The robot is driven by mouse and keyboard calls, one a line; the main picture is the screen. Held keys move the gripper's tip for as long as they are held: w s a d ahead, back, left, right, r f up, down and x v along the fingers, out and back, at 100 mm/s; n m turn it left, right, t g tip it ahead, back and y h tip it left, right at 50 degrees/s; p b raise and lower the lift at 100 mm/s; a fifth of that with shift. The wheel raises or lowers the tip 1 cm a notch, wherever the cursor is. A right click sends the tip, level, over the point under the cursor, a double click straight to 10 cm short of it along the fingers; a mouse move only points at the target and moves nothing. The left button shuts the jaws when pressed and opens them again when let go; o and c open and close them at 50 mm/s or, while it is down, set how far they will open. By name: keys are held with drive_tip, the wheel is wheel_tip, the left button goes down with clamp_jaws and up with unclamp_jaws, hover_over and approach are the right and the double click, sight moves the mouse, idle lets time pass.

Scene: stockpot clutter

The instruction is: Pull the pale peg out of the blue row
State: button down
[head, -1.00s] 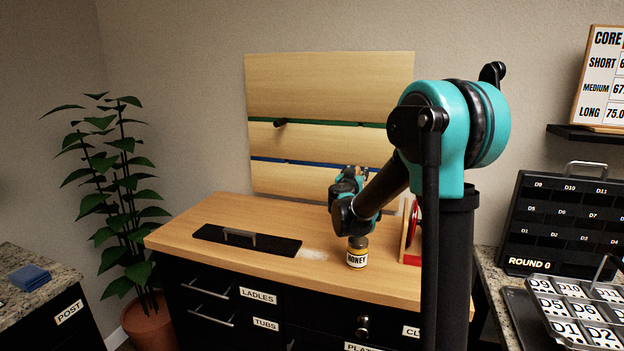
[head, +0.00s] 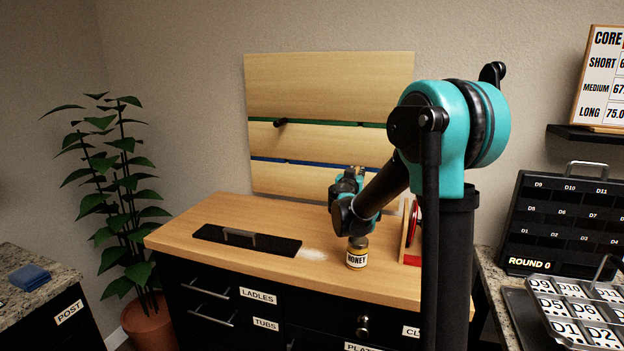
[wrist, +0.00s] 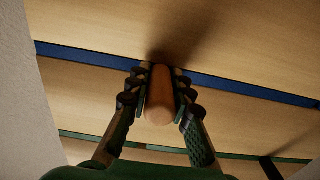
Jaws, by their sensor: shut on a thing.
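The pale peg (wrist: 160,97) shows end-on in the wrist view, a round light-brown wooden rod pointing toward the camera. My gripper (wrist: 160,92) is shut on it, one finger on each side. The peg's far end meets the blue row (wrist: 85,59) in this view, with a dark shadow beyond it. I cannot tell whether it still sits in its hole. In the head view my gripper (head: 350,180) is in front of the lower wooden board, below the right part of the blue row (head: 290,161); my arm hides the peg there.
A black peg (head: 280,122) sticks out at the green row (head: 340,123). A honey jar (head: 357,256) stands on the wooden counter (head: 210,215) below my arm.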

drive_tip(key=shift+s, duration=0.1)
drive_tip(key=shift+v, duration=2.95)
